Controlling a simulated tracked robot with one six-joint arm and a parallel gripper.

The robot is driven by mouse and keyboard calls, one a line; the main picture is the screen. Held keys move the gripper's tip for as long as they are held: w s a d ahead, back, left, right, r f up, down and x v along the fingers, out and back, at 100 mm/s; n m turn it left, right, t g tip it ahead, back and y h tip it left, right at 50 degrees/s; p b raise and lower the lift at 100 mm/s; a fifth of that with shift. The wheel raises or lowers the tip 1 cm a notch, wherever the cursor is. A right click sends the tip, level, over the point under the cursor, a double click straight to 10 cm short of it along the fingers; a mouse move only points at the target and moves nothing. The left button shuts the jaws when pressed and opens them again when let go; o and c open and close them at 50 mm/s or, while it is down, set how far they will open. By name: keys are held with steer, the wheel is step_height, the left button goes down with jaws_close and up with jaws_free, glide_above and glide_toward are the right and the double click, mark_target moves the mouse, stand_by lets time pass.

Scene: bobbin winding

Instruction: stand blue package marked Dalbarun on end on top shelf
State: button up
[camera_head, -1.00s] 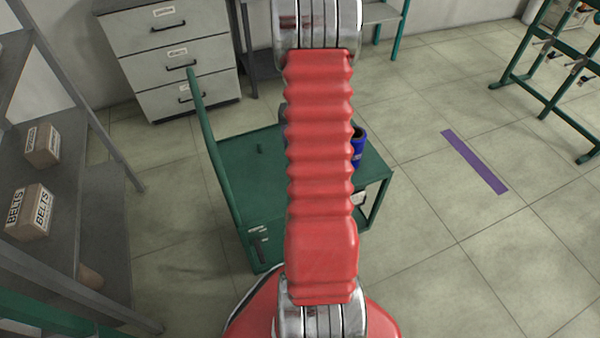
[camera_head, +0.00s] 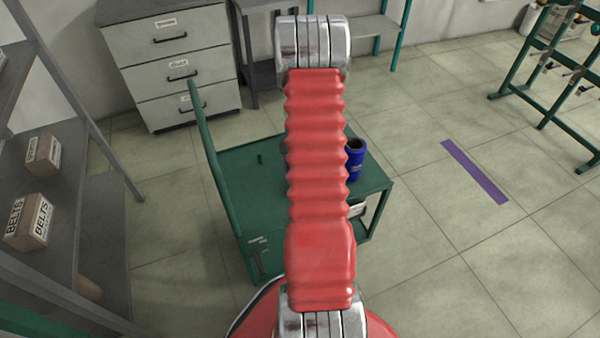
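A blue cylinder (camera_head: 355,160) with a dark hollow top stands on the right side of a green cart (camera_head: 240,190). It bears small pale marks too small to read, so I cannot tell whether it is the Dalbarun package. No name Dalbarun is readable anywhere. A grey shelf rack (camera_head: 88,165) stands at the left; which of its boards is the top one is cut off from view. My arm in its red sleeve crosses the middle of the picture and hides part of the cart. My gripper is out of view.
Cardboard boxes marked BELTS (camera_head: 30,222) lie on the rack. A grey drawer cabinet (camera_head: 175,65) is behind. A green frame (camera_head: 545,95) stands far right. Floor with a purple strip (camera_head: 475,172) is clear at right.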

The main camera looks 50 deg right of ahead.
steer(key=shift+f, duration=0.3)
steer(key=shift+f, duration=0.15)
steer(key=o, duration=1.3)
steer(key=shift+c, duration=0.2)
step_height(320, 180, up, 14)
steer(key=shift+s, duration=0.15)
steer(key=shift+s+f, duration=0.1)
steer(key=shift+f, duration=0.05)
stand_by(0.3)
